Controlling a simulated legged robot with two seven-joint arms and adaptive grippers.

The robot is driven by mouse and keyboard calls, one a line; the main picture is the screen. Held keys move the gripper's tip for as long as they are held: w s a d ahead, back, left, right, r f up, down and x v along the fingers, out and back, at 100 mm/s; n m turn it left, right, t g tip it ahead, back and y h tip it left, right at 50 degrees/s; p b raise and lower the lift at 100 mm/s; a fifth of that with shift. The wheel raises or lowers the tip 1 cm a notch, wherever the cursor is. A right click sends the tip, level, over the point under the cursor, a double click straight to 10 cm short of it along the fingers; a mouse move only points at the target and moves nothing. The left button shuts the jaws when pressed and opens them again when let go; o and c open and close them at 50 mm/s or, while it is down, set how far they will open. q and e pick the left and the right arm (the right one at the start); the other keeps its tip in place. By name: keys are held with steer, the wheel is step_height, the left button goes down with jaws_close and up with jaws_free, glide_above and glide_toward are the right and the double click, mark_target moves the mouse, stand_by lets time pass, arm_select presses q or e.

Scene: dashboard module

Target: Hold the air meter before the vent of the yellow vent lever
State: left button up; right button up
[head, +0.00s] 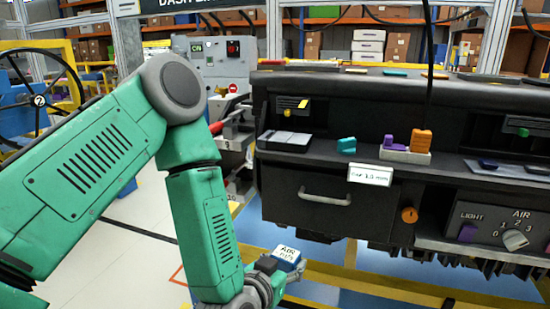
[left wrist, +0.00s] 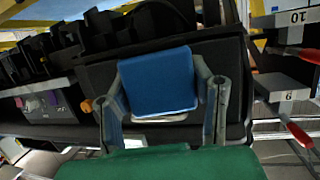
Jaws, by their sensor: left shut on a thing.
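The air meter (head: 288,254) is a small blue block with a white, lettered face. My left gripper (head: 274,268) is shut on it, low in front of the dashboard and below the drawer. In the left wrist view the blue air meter (left wrist: 158,80) sits between the two fingers of the left gripper (left wrist: 163,108). The yellow vent lever (head: 304,103) is at the dashboard's upper left, on a dark vent (head: 289,103). The air meter is well below that vent and apart from it. My right gripper is not in view.
The black dashboard (head: 320,198) fills the right side. Its shelf carries a teal piece (head: 347,145), a purple piece (head: 390,143) and an orange block (head: 421,141). A green lever (head: 523,132) is on the right vent.

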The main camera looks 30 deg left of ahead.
arm_select(q)
steer(key=w+a+r+y+p, duration=0.1)
steer(key=a+r+p, duration=0.1)
steer(key=r+p, duration=0.7)
steer(key=w+a+r+n+y+p, duration=0.1)
steer(key=w+a+r+p, duration=0.1)
steer(key=r+p, duration=0.7)
steer(key=w+a+r+n+y+p, duration=0.1)
steer(key=a+r+p, duration=0.1)
steer(key=r+p, duration=0.7)
step_height(320, 180, up, 6)
steer(key=shift+w+a+r+p, duration=0.1)
steer(key=shift+w+a+p, duration=0.2)
steer(key=shift+p, duration=0.1)
steer(key=shift+s, duration=0.1)
steer(key=shift+s+d+f+b+x, duration=0.1)
steer(key=shift+f+b+x, duration=0.45)
steer(key=shift+x, duration=1.25)
steer(key=shift+s+d+f+b+x, duration=0.1)
steer(key=shift+f+b+x, duration=0.15)
steer(key=shift+b+x, duration=1.1)
steer(key=shift+s+d+f+b+x, duration=0.1)
steer(key=shift+f+x, duration=0.35)
steer(key=shift+x, duration=1.85)
